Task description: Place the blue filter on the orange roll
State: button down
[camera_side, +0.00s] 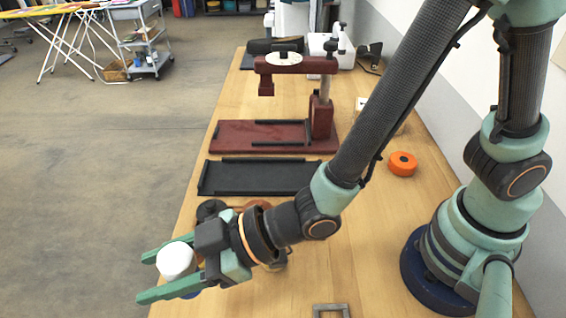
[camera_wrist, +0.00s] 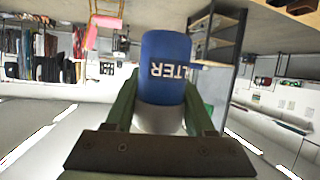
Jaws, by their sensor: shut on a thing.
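The blue filter (camera_wrist: 166,62) is a blue cylinder with white lettering and a white end. My gripper (camera_side: 158,277) is shut on it, with one green finger on either side. In the side view its white part (camera_side: 176,260) faces the camera, and only a little blue shows beside the lower finger. In the wrist view the lettering is upside down and the white end is nearest the palm. The filter is at the table's left edge, well away from the roll. The orange roll (camera_side: 402,164) lies flat on the table to the right, behind my forearm, with a dark centre facing up.
A black tray (camera_side: 260,178) lies mid-table, with a dark red press stand (camera_side: 321,118) behind it. Dark and orange-brown round items sit partly hidden behind my wrist. A grey square frame (camera_side: 331,311) lies at the front. The table is bare around the roll.

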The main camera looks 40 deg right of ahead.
notch_tip(320, 180, down, 12)
jog(key=shift+f, duration=0.2)
dwell(0.5)
jog(key=shift+f, duration=0.15)
jog(key=shift+c, duration=1.2)
grip_release()
jog(key=v, duration=0.6)
jog(key=shift+s+d, duration=0.1)
jog(key=shift+d, duration=0.05)
jog(key=shift+o, duration=0.4)
jog(key=shift+s+d+r, duration=0.2)
jog(key=shift+s+d, duration=0.1)
jog(key=shift+d, duration=0.15)
